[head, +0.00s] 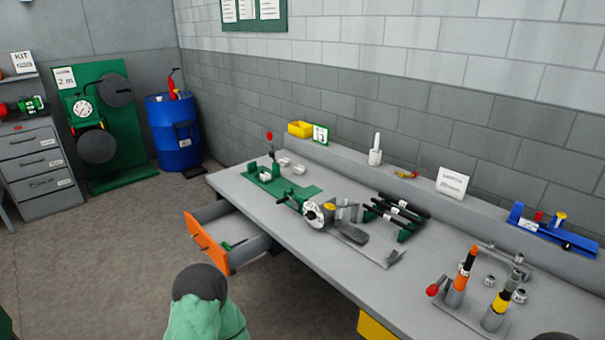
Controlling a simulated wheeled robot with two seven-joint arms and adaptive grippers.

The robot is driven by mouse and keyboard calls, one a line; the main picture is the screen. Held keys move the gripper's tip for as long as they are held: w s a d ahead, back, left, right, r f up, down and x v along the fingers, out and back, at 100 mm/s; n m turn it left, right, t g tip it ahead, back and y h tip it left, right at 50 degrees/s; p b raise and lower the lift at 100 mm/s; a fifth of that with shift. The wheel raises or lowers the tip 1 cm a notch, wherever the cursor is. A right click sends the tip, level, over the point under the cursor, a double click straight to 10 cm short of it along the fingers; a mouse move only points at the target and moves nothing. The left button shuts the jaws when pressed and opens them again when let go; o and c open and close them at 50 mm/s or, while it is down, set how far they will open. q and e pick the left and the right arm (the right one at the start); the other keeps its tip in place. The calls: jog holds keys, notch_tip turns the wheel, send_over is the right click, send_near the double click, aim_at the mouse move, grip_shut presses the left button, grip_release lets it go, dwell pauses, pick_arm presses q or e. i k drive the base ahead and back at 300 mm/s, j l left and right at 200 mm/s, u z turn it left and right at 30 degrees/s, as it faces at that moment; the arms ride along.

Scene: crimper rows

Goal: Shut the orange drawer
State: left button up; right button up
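The orange drawer (209,243) is at the left end of the grey workbench, below its top. It is pulled well out; its orange front stands away from the bench and its grey inside shows. Neither of my grippers can be made out. A green and dark part of my arm shows at the bottom, below the drawer in the picture, with a gap between them.
The grey workbench (300,238) carries a green fixture (285,187), black-handled tools (395,215) and upright orange and yellow tools at right. A yellow front (374,326) shows under it. Floor (110,250) left of the drawer is clear. A blue barrel (174,135) stands behind.

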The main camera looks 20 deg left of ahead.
aim_at(214, 224)
jog(key=u, duration=1.3)
